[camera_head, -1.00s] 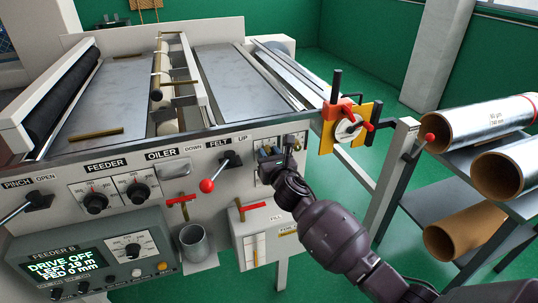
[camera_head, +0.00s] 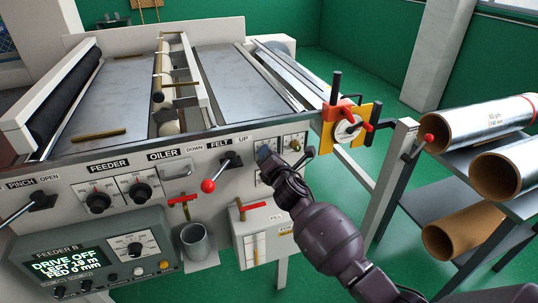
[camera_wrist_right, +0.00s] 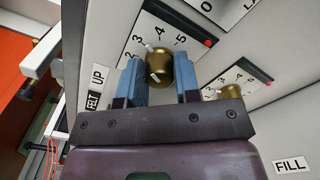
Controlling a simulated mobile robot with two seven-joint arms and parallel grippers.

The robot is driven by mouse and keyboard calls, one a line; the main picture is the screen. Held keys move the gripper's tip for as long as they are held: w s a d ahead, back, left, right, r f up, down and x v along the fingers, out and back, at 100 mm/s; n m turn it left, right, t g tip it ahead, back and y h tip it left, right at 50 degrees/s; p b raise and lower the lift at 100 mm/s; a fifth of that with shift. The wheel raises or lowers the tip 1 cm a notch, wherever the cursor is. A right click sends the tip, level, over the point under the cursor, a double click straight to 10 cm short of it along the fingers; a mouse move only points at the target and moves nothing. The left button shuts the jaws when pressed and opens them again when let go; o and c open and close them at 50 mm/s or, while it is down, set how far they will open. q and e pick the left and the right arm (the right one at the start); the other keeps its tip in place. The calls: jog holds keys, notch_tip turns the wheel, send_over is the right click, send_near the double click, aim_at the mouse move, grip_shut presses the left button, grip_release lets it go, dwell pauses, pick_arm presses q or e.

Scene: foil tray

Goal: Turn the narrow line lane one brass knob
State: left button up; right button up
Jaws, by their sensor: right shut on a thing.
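In the right wrist view a brass knob (camera_wrist_right: 157,70) with a white mark sits on a numbered dial, between the two blue fingers of my right gripper (camera_wrist_right: 160,82). The fingers are shut on its sides. A second, smaller-looking brass knob (camera_wrist_right: 228,93) on another dial shows to the right of the fingers. In the head view my right gripper (camera_head: 267,156) is at the panel right of the FELT lever, and hides the held knob. Another brass knob (camera_head: 294,145) shows just right of it. The lane labels are not readable. My left gripper is not in view.
The felt lever with a red ball (camera_head: 208,186) sticks out left of my gripper. A grey cup (camera_head: 194,241) and a white box (camera_head: 262,232) are below. A red and yellow fixture (camera_head: 350,124) stands at the machine's right corner, with rolls (camera_head: 486,118) beyond.

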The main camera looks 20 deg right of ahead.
jog(key=m, duration=0.5)
jog(key=shift+m, duration=0.3)
dwell(0.5)
jog(key=o, duration=0.9)
jog(key=shift+s, duration=0.1)
jog(key=s+p, duration=0.1)
jog(key=s, duration=0.9)
jog(key=shift+s+d, duration=0.15)
jog(key=shift+s, duration=0.2)
jog(key=shift+m, duration=0.3)
